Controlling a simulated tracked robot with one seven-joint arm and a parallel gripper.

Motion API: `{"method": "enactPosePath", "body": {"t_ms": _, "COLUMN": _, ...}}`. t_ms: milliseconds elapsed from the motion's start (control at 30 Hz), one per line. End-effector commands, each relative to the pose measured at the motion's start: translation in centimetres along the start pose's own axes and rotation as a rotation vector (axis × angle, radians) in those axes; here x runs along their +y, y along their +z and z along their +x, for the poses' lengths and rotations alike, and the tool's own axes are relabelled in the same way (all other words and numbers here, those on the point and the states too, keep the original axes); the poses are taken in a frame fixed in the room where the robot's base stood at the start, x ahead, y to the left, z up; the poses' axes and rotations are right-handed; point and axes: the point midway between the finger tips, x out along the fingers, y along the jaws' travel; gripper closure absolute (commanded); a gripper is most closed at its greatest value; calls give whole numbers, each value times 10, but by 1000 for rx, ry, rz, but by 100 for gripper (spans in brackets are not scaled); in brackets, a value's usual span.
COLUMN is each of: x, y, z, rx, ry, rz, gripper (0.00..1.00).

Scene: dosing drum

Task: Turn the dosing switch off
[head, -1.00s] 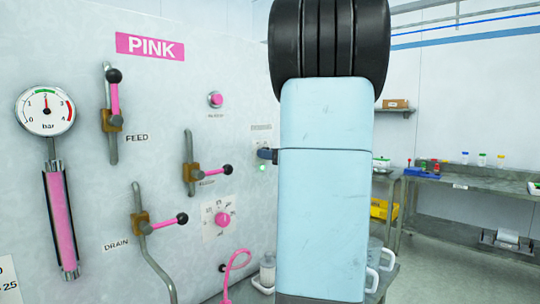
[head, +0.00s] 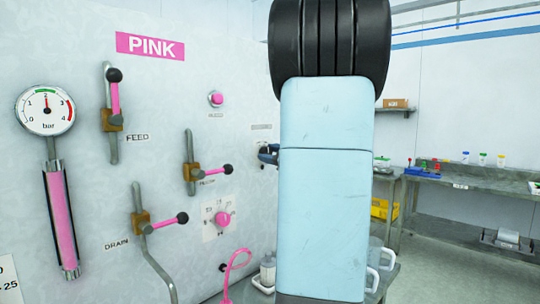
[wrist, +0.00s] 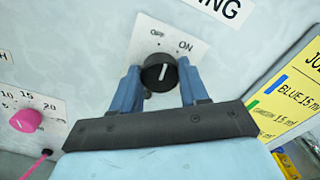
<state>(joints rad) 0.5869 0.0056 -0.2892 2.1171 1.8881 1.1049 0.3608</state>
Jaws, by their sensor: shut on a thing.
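The dosing switch (wrist: 159,73) is a round black knob with a white pointer line, on a white plate (wrist: 150,40) marked OFF and ON, in the wrist view. The pointer slants up and to the right, appearing to lie between the two marks. My gripper (wrist: 160,85) has its blue fingers on both sides of the knob and is shut on it. In the head view my gripper (head: 268,154) shows only partly at the panel, and my forearm hides the rest. The switch is hidden there.
Left on the panel are the FEED lever (head: 114,95), DRAIN lever (head: 165,222), another pink-handled lever (head: 210,170) and a pink dial (head: 222,219). A yellow notice (wrist: 290,100) is right of the switch. A bench (head: 470,180) stands farther right.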

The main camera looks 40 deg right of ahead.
Motion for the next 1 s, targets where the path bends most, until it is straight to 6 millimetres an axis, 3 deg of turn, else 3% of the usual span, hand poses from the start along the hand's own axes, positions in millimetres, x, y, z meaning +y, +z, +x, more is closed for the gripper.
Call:
{"method": "enactPosePath", "body": {"t_ms": 500, "x": 3, "y": -1, "z": 0, "rx": 0, "ry": 4, "rz": -351, "gripper": 86}}
{"method": "enactPosePath", "body": {"t_ms": 1000, "x": 4, "y": -2, "z": 0, "rx": 1, "ry": 6, "rz": -427, "gripper": 86}}
